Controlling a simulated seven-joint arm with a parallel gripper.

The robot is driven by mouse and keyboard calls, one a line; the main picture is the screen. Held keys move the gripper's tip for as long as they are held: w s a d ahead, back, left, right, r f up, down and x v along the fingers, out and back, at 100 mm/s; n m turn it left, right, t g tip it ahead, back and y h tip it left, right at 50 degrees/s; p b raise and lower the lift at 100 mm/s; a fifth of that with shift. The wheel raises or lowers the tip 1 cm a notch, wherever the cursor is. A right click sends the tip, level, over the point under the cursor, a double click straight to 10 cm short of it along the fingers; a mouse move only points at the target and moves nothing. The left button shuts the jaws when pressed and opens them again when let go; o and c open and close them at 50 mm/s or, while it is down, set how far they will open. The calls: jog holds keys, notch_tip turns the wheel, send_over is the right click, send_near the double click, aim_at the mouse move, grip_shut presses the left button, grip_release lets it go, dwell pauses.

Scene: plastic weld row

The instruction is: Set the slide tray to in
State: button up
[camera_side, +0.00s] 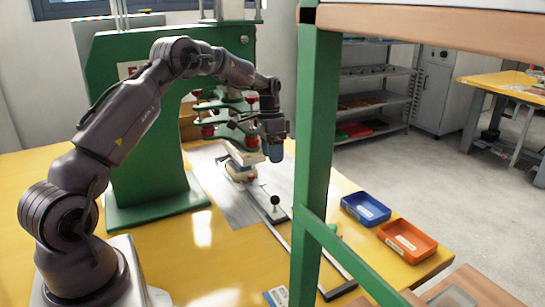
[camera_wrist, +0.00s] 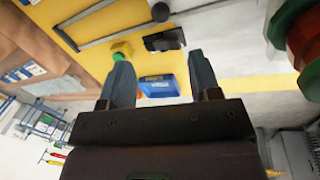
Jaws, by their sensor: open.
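The slide tray (camera_side: 268,204) is a light plate with a black ball knob (camera_side: 275,201) standing on it, in front of the green press. It sits at the press end of two grey rails (camera_side: 283,243) that run toward the table's front. The knob also shows at the top of the wrist view (camera_wrist: 160,11). My gripper (camera_side: 274,153) hangs above and behind the knob in the side view, close to the press's stacked parts, apart from the knob. In the wrist view its two blue-grey fingers (camera_wrist: 160,78) are spread with nothing held between them.
The green press (camera_side: 140,140) stands behind my arm. A green post (camera_side: 312,150) hides part of the table. A blue bin (camera_side: 366,208) and an orange bin (camera_side: 406,240) stand right of it. A green button (camera_wrist: 122,49) on a yellow base sits near the rails.

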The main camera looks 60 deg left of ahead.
jog(key=m, duration=0.1)
send_over(276, 196)
jog(key=w+d, duration=0.1)
jog(key=w, duration=0.1)
jog(key=d+n+y, duration=0.1)
jog(key=d+y, duration=0.2)
jog(key=a+f+n, duration=0.1)
jog(key=f, duration=0.3)
jog(key=s+a+f+n+y, duration=0.1)
jog(key=a+f+n, duration=0.1)
jog(key=f, duration=0.2)
jog(key=s+a+f+n, duration=0.1)
jog(key=f, duration=0.3)
jog(key=shift+a+f, duration=0.15)
jog(key=shift+f, duration=0.25)
grip_shut()
jog(key=shift+a, duration=2.25)
